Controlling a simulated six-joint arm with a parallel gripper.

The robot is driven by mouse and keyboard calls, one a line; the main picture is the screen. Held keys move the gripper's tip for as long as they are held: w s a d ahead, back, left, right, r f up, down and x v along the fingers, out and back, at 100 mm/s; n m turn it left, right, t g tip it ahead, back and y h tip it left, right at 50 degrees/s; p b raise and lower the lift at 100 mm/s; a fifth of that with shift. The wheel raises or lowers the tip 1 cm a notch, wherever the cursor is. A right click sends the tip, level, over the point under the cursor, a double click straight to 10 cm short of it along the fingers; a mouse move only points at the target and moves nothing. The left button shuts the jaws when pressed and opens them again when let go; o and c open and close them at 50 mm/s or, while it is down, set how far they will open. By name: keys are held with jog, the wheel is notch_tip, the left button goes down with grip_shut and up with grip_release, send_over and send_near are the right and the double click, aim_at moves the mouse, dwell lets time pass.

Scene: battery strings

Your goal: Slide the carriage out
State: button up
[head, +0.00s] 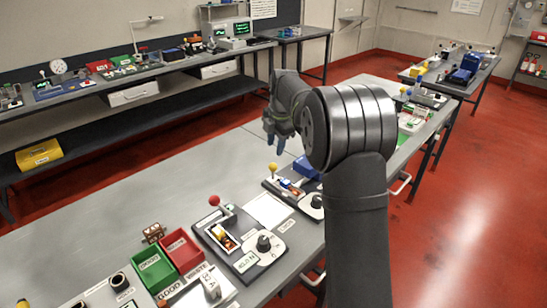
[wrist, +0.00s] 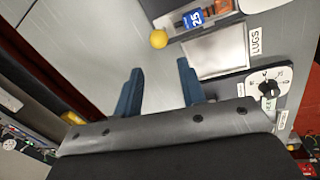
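My gripper (head: 276,140) is above the near bench in the head view, apart from everything. In the wrist view its two blue fingers (wrist: 158,78) are spread with nothing between them. A yellow ball knob (head: 272,168) stands on a dark unit below; the knob (wrist: 158,39) also shows just beyond the fingers in the wrist view. Beside it is a slotted part with a blue "25" tag (wrist: 194,18). A second unit carries a red ball knob (head: 214,200) and a slot with a yellow-orange piece (head: 222,238). I cannot tell for sure which part is the carriage.
A pale square plate (wrist: 215,53) and a dial (wrist: 268,88) lie right of the fingers in the wrist view. Green (head: 152,272) and red (head: 183,250) bins stand at the bench front. The bench's left part (head: 140,205) is mostly bare.

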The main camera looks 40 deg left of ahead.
notch_tip(320, 180, up, 8)
send_over(273, 164)
jog(key=s+d, duration=0.1)
jog(key=d, duration=0.2)
jog(key=shift+d+f, duration=0.15)
jog(key=shift+f, duration=0.15)
jog(key=a+f, duration=0.1)
jog(key=f, duration=0.4)
jog(key=a+f, duration=0.1)
jog(key=f, duration=0.5)
jog(key=a+f, duration=0.1)
jog(key=f, duration=0.4)
jog(key=shift+w+a+f, duration=0.15)
jog(key=shift+w+f, duration=0.25)
